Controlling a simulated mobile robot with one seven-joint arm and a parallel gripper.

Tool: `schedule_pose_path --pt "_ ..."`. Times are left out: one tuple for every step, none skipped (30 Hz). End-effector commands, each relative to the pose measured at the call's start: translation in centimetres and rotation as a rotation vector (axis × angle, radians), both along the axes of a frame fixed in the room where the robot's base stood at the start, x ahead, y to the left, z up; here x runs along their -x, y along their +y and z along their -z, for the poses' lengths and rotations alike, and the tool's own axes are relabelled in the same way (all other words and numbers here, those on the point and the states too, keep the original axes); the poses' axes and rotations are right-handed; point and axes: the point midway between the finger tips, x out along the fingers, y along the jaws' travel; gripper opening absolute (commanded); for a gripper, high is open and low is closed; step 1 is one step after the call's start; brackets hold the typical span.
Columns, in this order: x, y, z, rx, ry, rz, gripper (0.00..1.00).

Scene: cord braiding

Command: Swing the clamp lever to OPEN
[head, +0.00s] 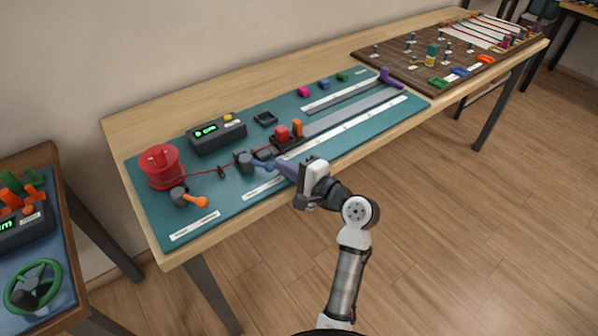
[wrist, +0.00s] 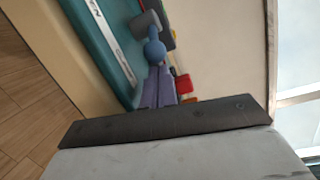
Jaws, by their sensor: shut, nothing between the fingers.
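A lever with a dark grey hub (head: 245,161) and a blue arm and knob (head: 265,166) stands on the teal mat, left of the red and orange blocks. In the wrist view its blue knob (wrist: 154,50) shows just beyond my fingertips, with the grey hub behind it. My gripper (head: 279,167) has purple fingers that are shut and empty, at the blue knob; I cannot tell whether they touch it. The fingers also show in the wrist view (wrist: 156,70). A second lever with an orange handle (head: 195,201) lies further left.
A red spool (head: 162,167) with a red cord stands at the left of the mat (head: 225,204). A black display box (head: 216,134) is behind. A dark carriage with a red block (head: 282,133) and an orange block (head: 298,128) sits close to my gripper.

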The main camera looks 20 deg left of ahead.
Motion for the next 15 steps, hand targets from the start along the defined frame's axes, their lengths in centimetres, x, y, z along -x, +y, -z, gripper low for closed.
schedule_pose_path --pt "-0.16 0.39 -0.02 0.001 0.0 -0.001 0.0" --pt "-0.24 0.53 0.01 0.001 0.0 -0.001 0.0" --pt "-0.33 0.66 0.06 0.001 0.0 0.0 0.0" --pt "-0.38 0.72 0.08 0.001 0.0 0.001 0.0" --pt "-0.41 0.76 0.1 0.001 0.001 0.002 0.0" --pt "-0.43 0.8 0.11 0.001 0.001 0.002 0.0" --pt "-0.44 0.8 0.11 0.001 0.001 0.002 0.0" --pt "-0.43 0.8 0.12 0.001 0.001 0.002 0.0" --pt "-0.43 0.8 0.12 0.001 0.001 0.002 0.0" --pt "-0.43 0.79 0.12 0.001 0.001 0.002 0.0" --pt "-0.43 0.79 0.11 0.001 0.001 0.002 0.0" --pt "-0.42 0.79 0.11 0.001 0.001 0.002 0.0" --pt "-0.41 0.78 0.11 0.001 0.001 0.002 0.0" --pt "-0.41 0.79 0.1 0.001 0.001 0.002 0.0" --pt "-0.39 0.79 0.08 0.001 0.0 0.003 0.0"
